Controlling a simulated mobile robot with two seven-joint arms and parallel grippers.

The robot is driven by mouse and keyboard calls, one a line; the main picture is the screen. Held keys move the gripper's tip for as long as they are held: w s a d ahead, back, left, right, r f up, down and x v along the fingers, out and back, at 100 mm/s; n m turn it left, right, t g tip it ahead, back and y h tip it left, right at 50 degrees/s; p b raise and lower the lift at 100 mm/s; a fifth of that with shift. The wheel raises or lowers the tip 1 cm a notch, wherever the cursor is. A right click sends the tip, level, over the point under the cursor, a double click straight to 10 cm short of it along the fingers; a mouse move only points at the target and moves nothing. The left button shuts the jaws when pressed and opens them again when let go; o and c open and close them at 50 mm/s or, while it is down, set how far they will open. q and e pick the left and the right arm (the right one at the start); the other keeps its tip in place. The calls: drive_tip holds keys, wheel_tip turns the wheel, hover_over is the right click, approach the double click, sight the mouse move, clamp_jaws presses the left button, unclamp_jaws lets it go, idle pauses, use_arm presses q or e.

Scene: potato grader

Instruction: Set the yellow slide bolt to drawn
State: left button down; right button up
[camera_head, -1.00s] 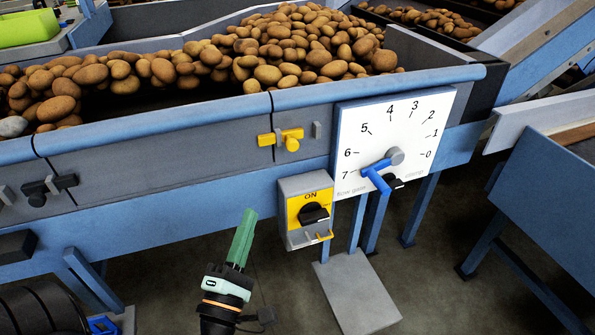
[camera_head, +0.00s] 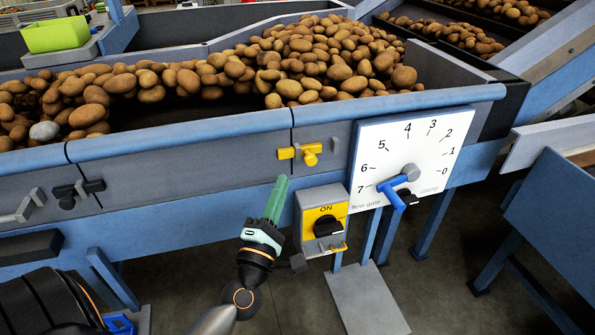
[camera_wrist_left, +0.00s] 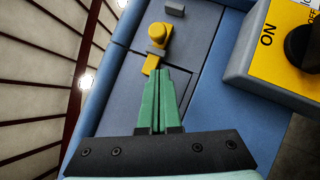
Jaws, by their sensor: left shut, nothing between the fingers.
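The yellow slide bolt (camera_head: 308,155) sits on the grey side panel of the potato bed, left of the white dial. Its round knob sticks out toward me, and a small grey catch (camera_head: 335,145) sits just right of it, apart from the yellow bar. In the left wrist view the bolt (camera_wrist_left: 157,42) shows beyond the fingertips, with the grey catch above it. My left gripper (camera_head: 282,180) has green fingers, shut and empty, below and left of the bolt in the head view. In the wrist view the fingertips (camera_wrist_left: 166,70) appear close to the bolt's bar; contact cannot be told. My right gripper is not in view.
A yellow switch box (camera_head: 322,222) marked ON with a black knob stands out just right of my left gripper. The white dial plate (camera_head: 415,150) has a blue lever. A black slide bolt (camera_head: 78,192) is at the left. Potatoes fill the bed above.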

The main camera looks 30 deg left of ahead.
sight(305, 155)
use_arm(q)
drive_tip(key=w, duration=0.1)
drive_tip(key=w+d+r, duration=0.1)
drive_tip(key=w+p, duration=0.1)
drive_tip(key=shift+d+r, duration=0.35)
drive_tip(key=shift+r, duration=0.05)
drive_tip(key=shift+w+d, duration=0.1)
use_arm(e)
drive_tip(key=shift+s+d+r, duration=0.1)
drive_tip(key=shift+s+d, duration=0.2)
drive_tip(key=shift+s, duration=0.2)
use_arm(q)
drive_tip(key=shift+w, duration=0.1)
drive_tip(key=w+d, duration=0.3)
drive_tip(key=shift+w, duration=0.15)
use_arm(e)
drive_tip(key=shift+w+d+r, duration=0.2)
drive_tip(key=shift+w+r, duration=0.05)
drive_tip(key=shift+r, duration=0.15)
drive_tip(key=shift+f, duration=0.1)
